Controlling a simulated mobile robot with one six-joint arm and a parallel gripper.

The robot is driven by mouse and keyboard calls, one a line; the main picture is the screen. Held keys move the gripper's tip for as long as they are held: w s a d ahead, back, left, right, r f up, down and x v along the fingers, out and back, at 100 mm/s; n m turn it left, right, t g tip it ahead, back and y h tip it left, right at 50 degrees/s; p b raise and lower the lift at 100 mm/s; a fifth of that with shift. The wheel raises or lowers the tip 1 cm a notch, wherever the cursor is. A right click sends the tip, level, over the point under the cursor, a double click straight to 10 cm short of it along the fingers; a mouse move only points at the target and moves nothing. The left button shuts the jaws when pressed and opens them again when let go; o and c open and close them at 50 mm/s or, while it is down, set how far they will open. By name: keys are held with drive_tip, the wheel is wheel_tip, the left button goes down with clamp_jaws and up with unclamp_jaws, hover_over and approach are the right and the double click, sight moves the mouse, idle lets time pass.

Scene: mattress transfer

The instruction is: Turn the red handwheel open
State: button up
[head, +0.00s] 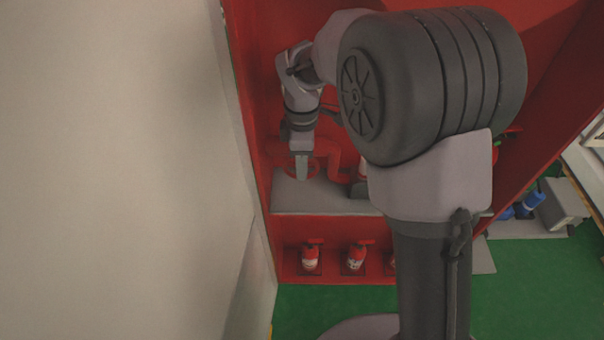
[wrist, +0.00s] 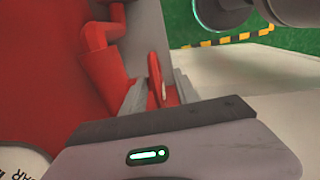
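The red handwheel (wrist: 154,75) shows nearly edge-on in the wrist view, at the end of thick red piping. My gripper (wrist: 160,86) is open, with one grey finger to the left of the wheel and one to the right. The wheel's rim appears in the space between them, with gaps visible on both sides; I cannot tell exactly how deep it sits. In the head view my gripper (head: 302,172) points down in front of the wheel (head: 288,167) and hides much of it.
Red pipework (head: 328,152) stands right of the gripper, inside a red-walled bay with a grey shelf (head: 325,199). Fire extinguishers (head: 310,257) stand below the shelf. A pale wall (head: 120,170) closes the left side. Green floor (head: 530,300) is open at lower right.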

wheel_tip(320, 180, down, 2)
drive_tip(key=shift+w+f, duration=0.1)
drive_tip(key=shift+f, duration=0.05)
clamp_jaws()
